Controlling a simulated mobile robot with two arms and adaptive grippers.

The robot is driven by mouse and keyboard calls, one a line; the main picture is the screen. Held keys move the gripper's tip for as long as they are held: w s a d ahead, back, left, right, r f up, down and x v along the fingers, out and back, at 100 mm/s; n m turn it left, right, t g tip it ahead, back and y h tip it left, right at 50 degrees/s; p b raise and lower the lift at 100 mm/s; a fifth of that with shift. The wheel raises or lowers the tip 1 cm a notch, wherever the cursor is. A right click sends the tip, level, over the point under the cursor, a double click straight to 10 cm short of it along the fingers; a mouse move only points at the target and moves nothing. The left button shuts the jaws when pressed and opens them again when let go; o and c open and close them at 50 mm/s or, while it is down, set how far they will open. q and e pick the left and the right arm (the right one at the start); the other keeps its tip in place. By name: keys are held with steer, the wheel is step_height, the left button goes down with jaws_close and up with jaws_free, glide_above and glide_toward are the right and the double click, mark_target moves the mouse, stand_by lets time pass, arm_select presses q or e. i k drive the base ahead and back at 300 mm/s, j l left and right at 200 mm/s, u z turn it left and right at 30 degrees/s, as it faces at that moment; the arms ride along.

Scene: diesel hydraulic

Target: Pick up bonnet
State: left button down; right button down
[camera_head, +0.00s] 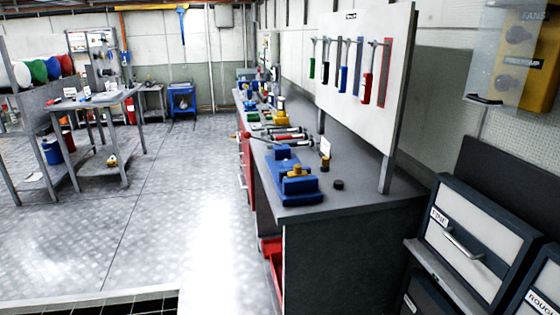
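No part is labelled legibly as the bonnet, and I cannot tell for certain which one it is. On the near end of the grey workbench (300,209) sits a blue block-like body (284,168) with a yellow and brass-coloured part (298,172) on its top. A small brownish upright part (325,164) stands just behind and to the right of it. A small dark round piece (338,184) lies alone to the right, near the bench's end. Neither of my grippers is in view.
Several tools (343,67) hang on a white board above the bench. More coloured parts (262,115) lie farther along it. A cabinet labelled "FINE" (470,245) stands at the right. Another table (95,101) is at the left. The floor (150,215) between is clear.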

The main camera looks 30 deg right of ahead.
mark_target(338, 184)
steer(key=z, duration=1.25)
steer(key=i, duration=0.6)
steer(key=z, duration=0.05)
